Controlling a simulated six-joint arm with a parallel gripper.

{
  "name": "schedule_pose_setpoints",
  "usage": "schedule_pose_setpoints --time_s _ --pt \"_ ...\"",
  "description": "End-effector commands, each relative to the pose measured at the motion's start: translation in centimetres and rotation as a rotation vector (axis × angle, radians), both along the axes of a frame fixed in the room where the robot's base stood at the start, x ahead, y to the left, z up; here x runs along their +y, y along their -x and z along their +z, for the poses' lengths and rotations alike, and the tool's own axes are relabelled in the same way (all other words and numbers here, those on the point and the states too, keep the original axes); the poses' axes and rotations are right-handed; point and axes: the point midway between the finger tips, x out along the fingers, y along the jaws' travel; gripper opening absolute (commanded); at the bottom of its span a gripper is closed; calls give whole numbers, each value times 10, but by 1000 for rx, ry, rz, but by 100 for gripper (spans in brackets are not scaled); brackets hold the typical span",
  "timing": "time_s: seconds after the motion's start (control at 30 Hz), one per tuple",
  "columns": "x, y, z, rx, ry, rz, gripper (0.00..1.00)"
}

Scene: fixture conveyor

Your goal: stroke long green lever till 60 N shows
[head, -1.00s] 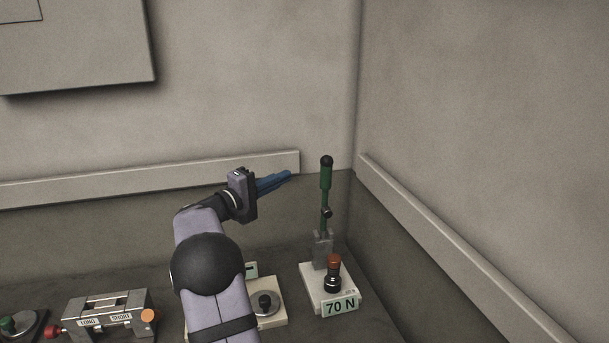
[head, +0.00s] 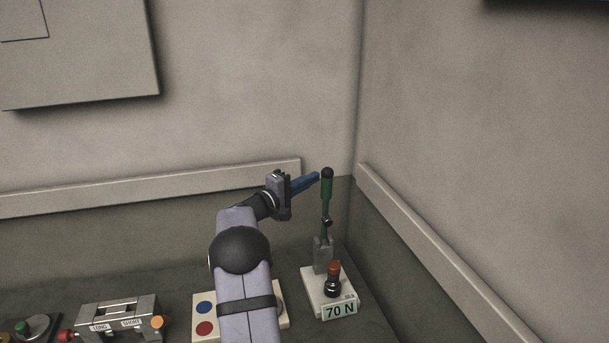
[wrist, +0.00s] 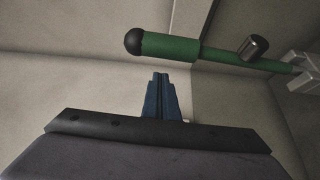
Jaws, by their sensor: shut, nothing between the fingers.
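The long green lever (head: 327,192) stands upright on its white base (head: 316,289) at the right end of the bench, with a black ball at its top. The label on the base (head: 340,310) reads 70 N. My gripper (head: 318,177) is shut and empty, its blue fingers just left of the lever's top in the head view. In the wrist view the shut fingers (wrist: 160,78) point toward the green grip (wrist: 170,47), which lies across the picture beyond them. I cannot tell whether they touch it.
An orange-topped black knob (head: 333,278) stands on the same base. A panel with blue and red buttons (head: 204,308) is partly behind my arm. A metal unit marked LONG and SHORT (head: 118,316) is at left. Walls with rails close in behind and right.

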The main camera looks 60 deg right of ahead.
Motion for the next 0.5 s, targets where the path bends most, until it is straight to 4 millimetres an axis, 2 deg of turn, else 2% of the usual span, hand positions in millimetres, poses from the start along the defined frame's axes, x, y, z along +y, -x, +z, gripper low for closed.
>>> schedule_pose_setpoints --time_s 0.23,0.5 --pt "10 15 2 0 0 -2 0" --pt "14 21 -1 0 0 -1 0"
